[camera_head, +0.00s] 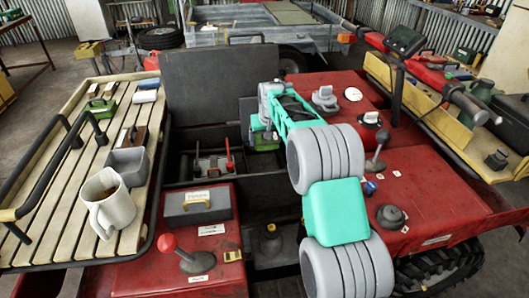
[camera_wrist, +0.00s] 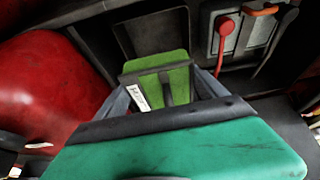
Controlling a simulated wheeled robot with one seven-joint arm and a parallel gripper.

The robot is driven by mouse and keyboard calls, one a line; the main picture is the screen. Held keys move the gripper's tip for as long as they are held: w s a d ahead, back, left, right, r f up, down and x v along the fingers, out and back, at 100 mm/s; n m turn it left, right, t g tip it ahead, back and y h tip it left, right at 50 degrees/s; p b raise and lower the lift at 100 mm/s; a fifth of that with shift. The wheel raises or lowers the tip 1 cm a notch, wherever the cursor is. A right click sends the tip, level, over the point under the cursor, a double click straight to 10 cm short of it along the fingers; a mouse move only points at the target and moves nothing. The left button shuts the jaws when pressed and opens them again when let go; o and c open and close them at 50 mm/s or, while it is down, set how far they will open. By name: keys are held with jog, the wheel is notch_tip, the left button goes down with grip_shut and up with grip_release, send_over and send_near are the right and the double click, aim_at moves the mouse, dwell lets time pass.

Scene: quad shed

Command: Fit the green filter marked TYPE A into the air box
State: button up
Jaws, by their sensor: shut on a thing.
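My gripper (camera_wrist: 163,92) is shut on a green filter (camera_wrist: 172,72) with a dark frame and a small white label (camera_wrist: 138,97), whose lettering is too small to read. In the head view the held green filter (camera_head: 265,141) shows below my arm, over the open dark bay in the red body. A dark, square, open recess (camera_wrist: 150,32) lies just beyond the filter in the wrist view. It looks like the air box, but I cannot tell surely. The filter overlaps its near edge in the picture; whether they touch is unclear.
A grey unit with a red lever (camera_wrist: 226,30) sits right of the recess. A black raised lid (camera_head: 210,75) stands behind the bay. The slatted rack (camera_head: 70,190) at left holds another green block (camera_head: 101,107), a grey tray (camera_head: 127,165) and a mug (camera_head: 108,210).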

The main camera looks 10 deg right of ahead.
jog(key=shift+s+f+b+x, duration=0.2)
jog(key=shift+b+x, duration=0.5)
jog(key=shift+x, duration=1.15)
jog(key=shift+s+b+x, duration=0.3)
jog(key=shift+b+x, duration=0.35)
jog(key=shift+x, duration=1.2)
jog(key=shift+s+f+b+x, duration=0.2)
jog(key=shift+b+x, duration=0.5)
jog(key=shift+x, duration=1.15)
jog(key=shift+s, duration=0.3)
jog(key=shift+f, duration=0.1)
jog(key=shift+f+b, duration=1.85)
jog(key=shift+f, duration=1.25)
jog(key=o, duration=1.3)
jog(key=shift+o, duration=0.2)
